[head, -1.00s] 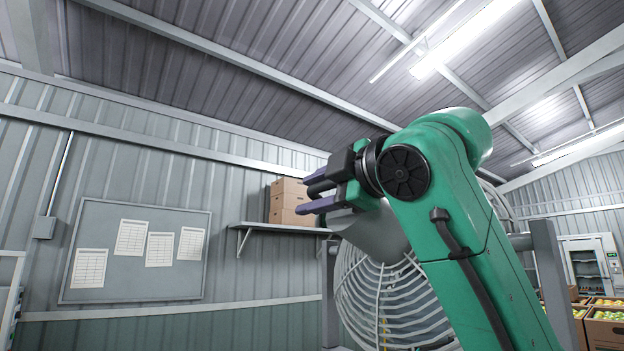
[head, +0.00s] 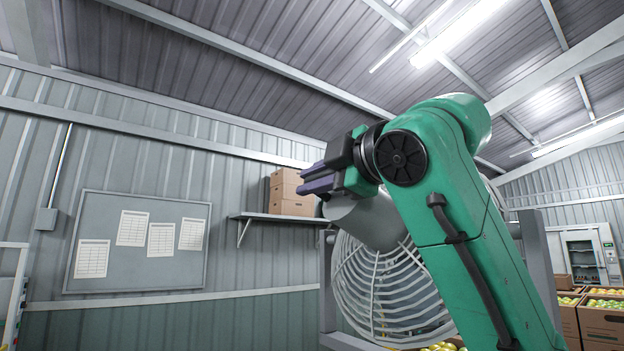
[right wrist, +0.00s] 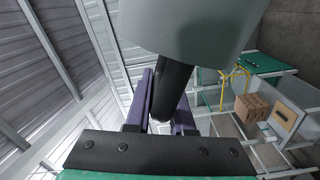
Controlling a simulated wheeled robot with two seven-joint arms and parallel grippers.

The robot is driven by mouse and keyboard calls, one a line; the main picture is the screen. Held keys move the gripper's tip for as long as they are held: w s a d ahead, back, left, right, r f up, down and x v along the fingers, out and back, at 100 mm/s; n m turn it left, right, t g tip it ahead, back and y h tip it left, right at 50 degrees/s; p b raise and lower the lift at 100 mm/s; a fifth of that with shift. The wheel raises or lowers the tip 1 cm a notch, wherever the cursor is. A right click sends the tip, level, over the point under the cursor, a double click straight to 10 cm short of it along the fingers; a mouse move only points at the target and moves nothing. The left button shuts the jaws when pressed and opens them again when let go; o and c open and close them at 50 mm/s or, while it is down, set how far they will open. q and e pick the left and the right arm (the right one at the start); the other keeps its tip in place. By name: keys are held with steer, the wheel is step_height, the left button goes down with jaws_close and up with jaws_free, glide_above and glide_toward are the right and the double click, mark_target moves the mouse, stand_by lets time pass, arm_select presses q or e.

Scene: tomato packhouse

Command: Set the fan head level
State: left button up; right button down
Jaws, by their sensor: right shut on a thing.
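The fan head shows in the head view as a grey motor housing (head: 368,221) with a pale wire cage (head: 385,300) below and behind it. The housing is tilted, its near end up and the cage lower. My right gripper (head: 306,184) is beside the housing's upper end. In the right wrist view the right gripper (right wrist: 164,112) is shut on a black handle (right wrist: 172,88) that sticks out from the grey housing (right wrist: 190,28). My right forearm hides the right part of the fan. My left gripper is not in view.
Grey posts (head: 535,265) stand on both sides of the fan. A wall shelf (head: 275,217) with cardboard boxes (head: 291,192) is behind the gripper. Crates of tomatoes (head: 604,322) stand at the lower right. A notice board (head: 138,270) hangs at left.

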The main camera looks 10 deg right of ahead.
steer(key=shift+s+d+r, duration=0.1)
steer(key=shift+d+r, duration=0.05)
steer(key=shift+r, duration=0.15)
stand_by(0.5)
